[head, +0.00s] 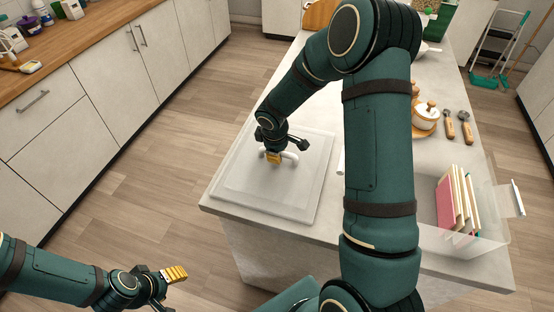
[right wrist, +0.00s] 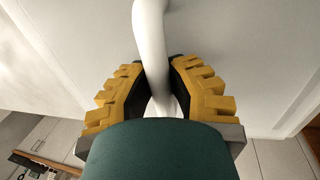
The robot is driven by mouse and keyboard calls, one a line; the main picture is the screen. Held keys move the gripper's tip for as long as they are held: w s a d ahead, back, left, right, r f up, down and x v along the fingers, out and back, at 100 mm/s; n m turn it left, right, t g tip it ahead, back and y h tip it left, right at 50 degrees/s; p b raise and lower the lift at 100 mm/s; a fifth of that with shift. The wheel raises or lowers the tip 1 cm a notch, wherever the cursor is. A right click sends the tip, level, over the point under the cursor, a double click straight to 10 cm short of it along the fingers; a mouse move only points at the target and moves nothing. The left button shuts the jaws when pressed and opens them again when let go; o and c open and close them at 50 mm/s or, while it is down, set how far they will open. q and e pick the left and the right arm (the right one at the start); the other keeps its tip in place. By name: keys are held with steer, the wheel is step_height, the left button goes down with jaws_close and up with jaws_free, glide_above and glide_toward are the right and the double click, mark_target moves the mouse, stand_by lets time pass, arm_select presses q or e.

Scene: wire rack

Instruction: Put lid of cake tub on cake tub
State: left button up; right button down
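The pale, square lid (head: 300,185) lies flat at the left corner of the counter, with a white arched handle (right wrist: 150,45) at its middle. A clear, wider rim shows around it at the left, perhaps the cake tub; I cannot tell whether the lid sits on it. My right gripper (head: 273,158) points down at the middle of the lid. In the right wrist view its yellow-padded fingers (right wrist: 160,80) are close in on both sides of the handle, with the handle between them. My left gripper (head: 172,288) is empty and open, low at the left, away from the counter.
A clear bin (head: 485,238) with several upright books (head: 457,205) stands at the counter's right end. My right arm hides the counter's middle. Open floor (head: 160,190) separates the counter from cabinets at the left.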

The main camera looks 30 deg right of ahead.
steer(key=shift+r, duration=0.2)
steer(key=shift+r+p, duration=0.4)
steer(key=shift+r+p, duration=0.3)
steer(key=shift+r, duration=0.2)
steer(key=shift+r+p, duration=1.7)
steer(key=shift+r, duration=0.7)
